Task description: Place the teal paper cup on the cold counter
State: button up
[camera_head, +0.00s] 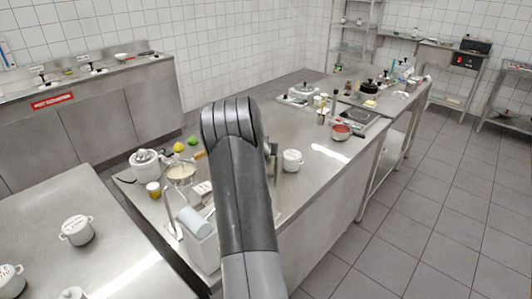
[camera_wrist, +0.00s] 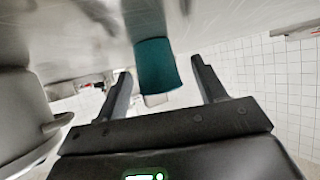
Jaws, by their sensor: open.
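The teal paper cup (camera_wrist: 155,66) shows in the wrist view, which appears upside down. It meets a steel surface at the top of the picture, with its reflection beyond it. My gripper (camera_wrist: 160,70) is open, with one finger on each side of the cup and visible gaps between. I cannot tell which steel counter is the cold counter; a left counter (camera_head: 98,118) bears a red sign that is too small to read.
A large pale pot (camera_wrist: 20,110) is close on the left in the wrist view. In the head view the middle counter (camera_head: 310,195) holds a white pot (camera_head: 292,160), a red pan (camera_head: 340,132) and other items. The near-left counter (camera_head: 110,265) has bare room. Grey floor lies right.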

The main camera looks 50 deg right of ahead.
jog(key=shift+c, duration=0.5)
jog(key=c, duration=1)
jog(key=shift+c, duration=0.2)
jog(key=shift+r, duration=0.1)
notch_tip(320, 180, up, 4)
jog(key=shift+f, duration=0.1)
jog(key=s+d+r, duration=0.1)
jog(key=s+r, duration=0.1)
jog(key=s, duration=0.1)
jog(key=s+d+r, duration=0.1)
jog(key=s+r, duration=0.1)
jog(key=s, duration=0.2)
jog(key=s+d+r, duration=0.1)
jog(key=s+r, duration=0.2)
jog(key=s, duration=0.1)
jog(key=shift+s, duration=0.15)
